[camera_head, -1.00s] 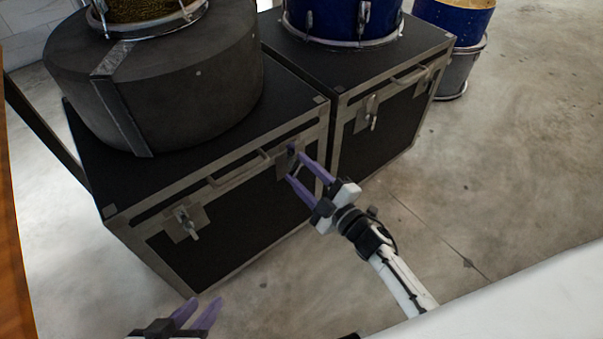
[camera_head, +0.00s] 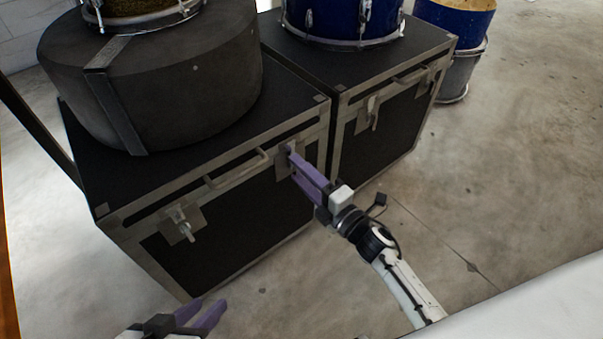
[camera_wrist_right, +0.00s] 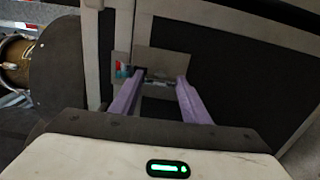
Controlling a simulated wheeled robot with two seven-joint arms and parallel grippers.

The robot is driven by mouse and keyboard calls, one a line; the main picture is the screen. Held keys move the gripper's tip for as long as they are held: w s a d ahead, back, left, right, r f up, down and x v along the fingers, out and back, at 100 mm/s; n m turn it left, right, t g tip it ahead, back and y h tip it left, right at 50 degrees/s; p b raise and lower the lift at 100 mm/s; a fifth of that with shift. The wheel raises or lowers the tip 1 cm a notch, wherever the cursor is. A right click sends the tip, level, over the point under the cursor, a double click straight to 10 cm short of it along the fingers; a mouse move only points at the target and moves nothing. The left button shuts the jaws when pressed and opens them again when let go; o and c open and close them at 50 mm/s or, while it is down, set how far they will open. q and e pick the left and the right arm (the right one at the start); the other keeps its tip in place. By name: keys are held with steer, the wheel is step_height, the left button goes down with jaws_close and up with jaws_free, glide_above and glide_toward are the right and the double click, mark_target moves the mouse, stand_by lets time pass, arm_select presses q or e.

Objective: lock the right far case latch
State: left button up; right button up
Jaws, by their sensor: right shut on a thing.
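The near-left black case has a left latch (camera_head: 180,222) and a right latch (camera_head: 284,164) on its front, each a metal plate with a small lever. My right gripper (camera_head: 291,160) is at that right latch, its purple fingers shut on the latch's lever. In the right wrist view the gripper (camera_wrist_right: 159,82) has the lever between its fingertips, against the latch plate (camera_wrist_right: 170,62). The fingers partly hide the latch, so its exact lever angle cannot be told. The right case carries a left latch (camera_head: 367,113) and a far right latch (camera_head: 424,85). My left gripper (camera_head: 208,312) is open and empty, low over the floor.
A large dark round drum case (camera_head: 150,95) sits on the near-left case (camera_head: 215,189), below a gold drum. A blue drum (camera_head: 340,20) stands on the right case (camera_head: 400,140). Another blue drum (camera_head: 460,18) stands behind. The floor (camera_head: 510,170) at right is clear.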

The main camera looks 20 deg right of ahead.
arm_select(q)
steer(key=shift+d, duration=0.1)
stand_by(0.3)
arm_select(e)
steer(key=o, duration=1)
arm_select(q)
steer(key=shift+s+f, duration=0.2)
steer(key=shift+s, duration=0.05)
arm_select(e)
steer(key=shift+o, duration=0.2)
steer(key=shift+s, duration=0.1)
arm_select(q)
steer(key=shift+w+a+r+n+p, duration=0.1)
steer(key=shift+a+r+n+p, duration=0.3)
steer(key=shift+a+p, duration=0.45)
arm_select(e)
steer(key=v, duration=1)
arm_select(q)
steer(key=shift+d, duration=0.2)
arm_select(e)
steer(key=shift+d, duration=0.1)
